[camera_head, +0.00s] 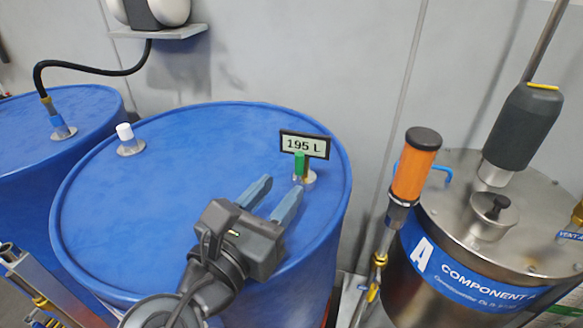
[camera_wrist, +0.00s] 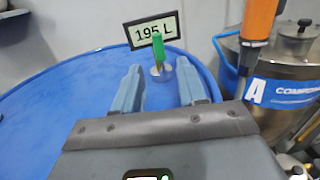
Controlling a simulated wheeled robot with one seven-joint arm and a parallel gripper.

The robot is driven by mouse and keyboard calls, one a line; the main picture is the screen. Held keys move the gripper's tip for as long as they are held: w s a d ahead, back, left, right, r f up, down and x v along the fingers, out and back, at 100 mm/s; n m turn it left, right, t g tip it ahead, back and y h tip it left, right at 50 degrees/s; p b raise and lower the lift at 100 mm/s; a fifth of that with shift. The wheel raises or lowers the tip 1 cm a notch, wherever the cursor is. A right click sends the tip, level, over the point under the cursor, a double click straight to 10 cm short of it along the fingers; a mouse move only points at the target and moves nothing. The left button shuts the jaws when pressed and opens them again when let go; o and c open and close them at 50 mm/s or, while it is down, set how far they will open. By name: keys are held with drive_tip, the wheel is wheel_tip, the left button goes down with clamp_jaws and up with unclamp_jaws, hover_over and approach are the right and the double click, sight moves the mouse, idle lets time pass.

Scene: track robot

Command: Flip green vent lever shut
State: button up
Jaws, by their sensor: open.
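The green vent lever (camera_head: 299,164) stands upright on a small metal fitting (camera_head: 307,179) on top of the blue drum (camera_head: 190,190), near its right rim. In the wrist view the green lever (camera_wrist: 158,45) shows just beyond the fingertips, between them from left to right. My gripper (camera_head: 278,190) is open and empty above the drum lid, its two blue-grey fingers pointing toward the lever. In the wrist view my gripper (camera_wrist: 163,75) has a wide gap between its fingers. I see no contact with the lever.
A "195 L" sign (camera_head: 305,145) stands right behind the lever. A white-capped fitting (camera_head: 126,135) is at the drum's left. A second blue drum (camera_head: 75,115) stands left. An orange-handled tool (camera_head: 415,165) and a steel "Component A" tank (camera_head: 460,210) stand right.

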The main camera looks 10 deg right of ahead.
sight(297, 170)
drive_tip(key=shift+x, duration=2.55)
drive_tip(key=shift+c, duration=0.5)
clamp_jaws()
